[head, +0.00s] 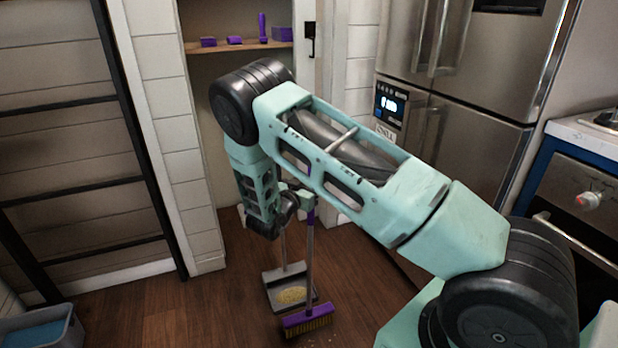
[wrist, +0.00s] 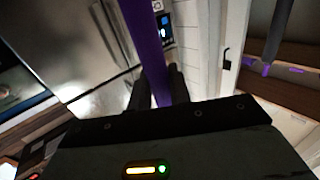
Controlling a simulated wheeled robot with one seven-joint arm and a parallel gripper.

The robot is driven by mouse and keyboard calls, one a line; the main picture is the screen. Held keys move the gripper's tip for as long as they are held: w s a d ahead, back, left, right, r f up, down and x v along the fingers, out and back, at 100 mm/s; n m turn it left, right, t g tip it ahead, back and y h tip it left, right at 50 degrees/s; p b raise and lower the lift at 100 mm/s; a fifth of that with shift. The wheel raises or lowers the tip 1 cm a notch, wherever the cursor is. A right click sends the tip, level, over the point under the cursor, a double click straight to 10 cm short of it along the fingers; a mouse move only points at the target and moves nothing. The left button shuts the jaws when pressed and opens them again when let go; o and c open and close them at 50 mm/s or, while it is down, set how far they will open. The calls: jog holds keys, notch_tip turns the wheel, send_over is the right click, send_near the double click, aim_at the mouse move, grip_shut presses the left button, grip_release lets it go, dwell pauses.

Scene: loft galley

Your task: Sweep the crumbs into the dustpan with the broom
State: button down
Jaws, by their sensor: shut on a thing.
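The broom (head: 307,322) has a purple head with yellowish bristles, which is down at the floor. Its handle rises nearly upright to my gripper (head: 307,197), largely hidden by my arm in the head view. In the wrist view my gripper (wrist: 155,90) is shut on the purple upper part of the broom handle (wrist: 146,35). The grey dustpan (head: 272,278) lies on the floor just behind the broom head, with its own upright handle. A pile of tan crumbs (head: 292,295) sits in the dustpan. A few faint specks show on the floor right of the broom head.
A steel fridge (head: 480,85) and an oven (head: 585,190) stand at the right. A black ladder (head: 80,185) leans at the left, above a grey bin (head: 40,328). An alcove shelf (head: 230,47) holds several purple items. Wooden floor (head: 150,315) left of the dustpan is clear.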

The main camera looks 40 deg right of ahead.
jog(key=shift+s+a+p, duration=1.35)
jog(key=shift+s+a, duration=0.6)
jog(key=shift+s, duration=4.75)
jog(key=w+d+b, duration=0.2)
jog(key=w, duration=0.6)
jog(key=w+d+b, duration=0.1)
jog(key=w+d, duration=0.1)
jog(key=w, duration=0.6)
jog(key=shift+d+b, duration=0.35)
jog(key=shift+r, duration=0.25)
jog(key=shift+r+p, duration=2.05)
jog(key=shift+r, duration=0.85)
jog(key=shift+r+p, duration=1.05)
jog(key=shift+r, duration=0.45)
